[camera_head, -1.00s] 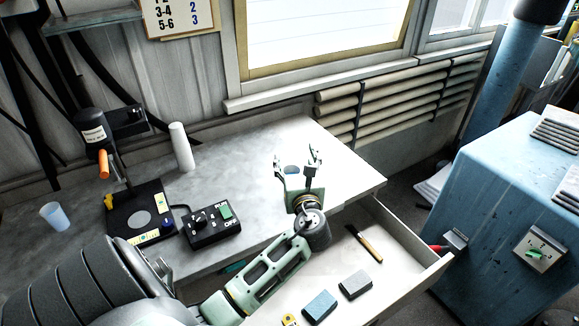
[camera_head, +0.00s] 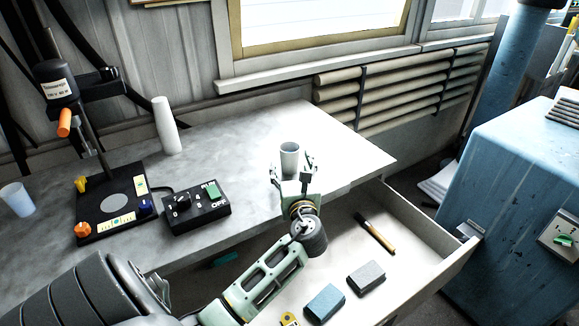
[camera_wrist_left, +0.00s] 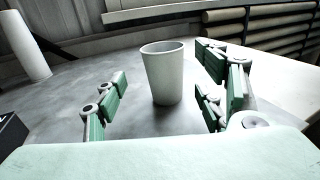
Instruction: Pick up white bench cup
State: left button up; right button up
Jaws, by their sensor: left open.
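The white bench cup (camera_head: 290,154) stands upright on the grey bench near its right end. It also shows in the left wrist view (camera_wrist_left: 163,78), upright and centred between my fingers. My left gripper (camera_head: 294,171) is open at the near side of the cup. In the wrist view its green-padded fingers (camera_wrist_left: 162,98) stand to the left and right of the cup, with a visible gap on both sides. The cup's lower part is partly hidden by the gripper in the head view. My right gripper is not in view.
A white cylinder (camera_head: 166,125), a disperser stand (camera_head: 113,207), a control box (camera_head: 197,207) and a translucent cup (camera_head: 17,199) are on the bench to the left. An open drawer (camera_head: 427,262) below holds a brush (camera_head: 376,234) and blocks (camera_head: 366,278). A window ledge (camera_head: 300,77) runs behind.

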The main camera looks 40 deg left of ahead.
aim_at(291, 158)
pick_arm(q)
jog(key=b+x, duration=0.2)
jog(key=x, duration=0.1)
jog(key=b+x, duration=0.2)
jog(key=x, duration=0.1)
jog(key=shift+w+d, duration=0.1)
jog(key=shift+w, duration=0.35)
jog(key=shift+r, duration=0.1)
jog(key=shift+c, duration=0.6)
jog(key=c, duration=1.2)
